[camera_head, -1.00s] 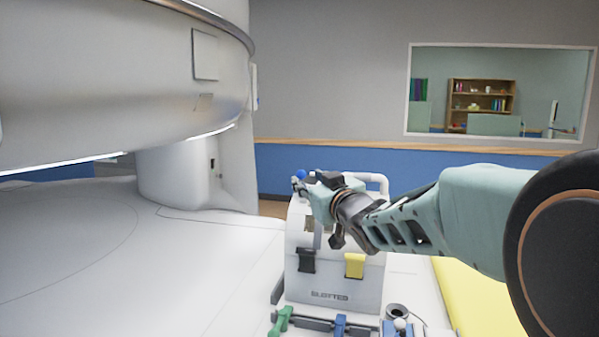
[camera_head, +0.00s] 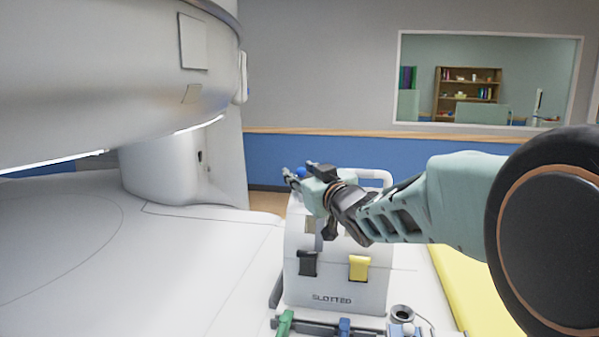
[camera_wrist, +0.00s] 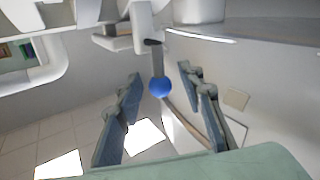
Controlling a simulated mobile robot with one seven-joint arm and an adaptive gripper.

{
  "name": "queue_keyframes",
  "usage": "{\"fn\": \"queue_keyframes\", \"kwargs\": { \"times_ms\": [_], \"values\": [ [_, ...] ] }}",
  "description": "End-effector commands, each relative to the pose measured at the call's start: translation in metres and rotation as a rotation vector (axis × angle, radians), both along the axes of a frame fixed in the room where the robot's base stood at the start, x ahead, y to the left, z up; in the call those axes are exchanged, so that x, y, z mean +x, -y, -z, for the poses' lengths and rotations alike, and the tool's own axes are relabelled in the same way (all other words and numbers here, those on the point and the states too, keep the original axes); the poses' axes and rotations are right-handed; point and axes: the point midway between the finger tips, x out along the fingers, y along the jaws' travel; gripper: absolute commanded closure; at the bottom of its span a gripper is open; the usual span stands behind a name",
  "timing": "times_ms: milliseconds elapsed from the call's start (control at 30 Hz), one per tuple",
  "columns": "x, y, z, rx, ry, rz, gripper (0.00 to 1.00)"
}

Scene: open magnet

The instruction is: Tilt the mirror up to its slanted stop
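A white box marked SLOTTED (camera_head: 335,270) stands on the white table, with a black latch (camera_head: 308,263) and a yellow latch (camera_head: 359,267) on its front. A blue ball knob (camera_head: 300,172) shows at its top; in the wrist view the knob (camera_wrist: 159,87) sits on the end of a grey stem (camera_wrist: 158,60). My gripper (camera_head: 297,174) is above the box, near the knob. In the wrist view my gripper (camera_wrist: 160,76) is open, with the knob seen between its fingers; contact cannot be told. I cannot make out the mirror's face; my gripper and wrist hide part of the box top.
The large white magnet housing (camera_head: 110,80) overhangs the left side. A white handle (camera_head: 372,177) rises behind my wrist. Green (camera_head: 285,322) and blue (camera_head: 344,326) clips and a grey ring (camera_head: 402,314) lie before the box. A yellow pad (camera_head: 468,290) is at right.

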Motion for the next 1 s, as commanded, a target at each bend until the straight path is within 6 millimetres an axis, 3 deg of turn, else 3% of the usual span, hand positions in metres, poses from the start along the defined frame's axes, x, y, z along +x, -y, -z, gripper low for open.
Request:
{"fn": "queue_keyframes", "kwargs": {
  "times_ms": [100,433,767,1000],
  "values": [
    [0.0000,0.0000,0.0000,0.000,0.000,0.000,0.65],
    [0.0000,-0.0002,-0.0003,-0.001,0.001,0.000,1.00],
    [-0.0003,0.0011,0.0020,0.029,0.008,0.000,1.00],
    [-0.0015,0.0064,0.0069,0.153,0.033,-0.001,1.00]
  ]
}}
